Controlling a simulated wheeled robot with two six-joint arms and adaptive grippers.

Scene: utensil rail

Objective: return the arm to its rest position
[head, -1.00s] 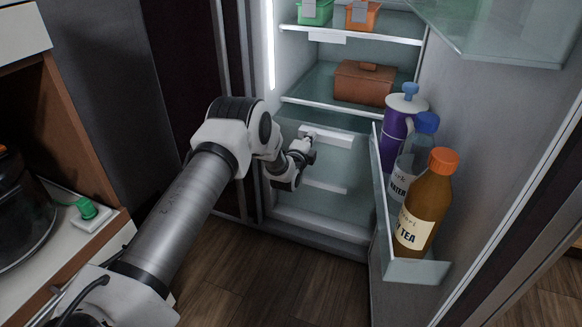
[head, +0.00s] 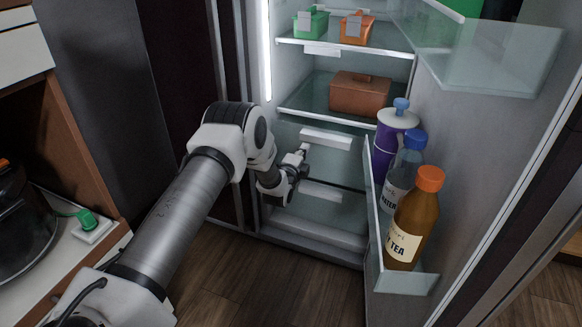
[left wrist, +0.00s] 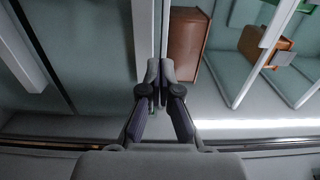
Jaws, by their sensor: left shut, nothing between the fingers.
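My left gripper (head: 302,152) is in front of the open fridge's lower part, just before the white drawer handles. In the left wrist view the left gripper (left wrist: 160,70) has its fingers together with nothing between them. My left arm reaches in from the lower left of the head view and bends at the fridge's left edge. The gripper looks clear of the shelf goods. My right gripper is in neither view.
The fridge door stands open at right, its shelf (head: 405,283) holding a tea bottle (head: 412,220), a water bottle (head: 400,185) and a purple jug (head: 385,150). A brown box (head: 358,95) sits on a fridge shelf. A counter with a dark pot (head: 22,225) is at left.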

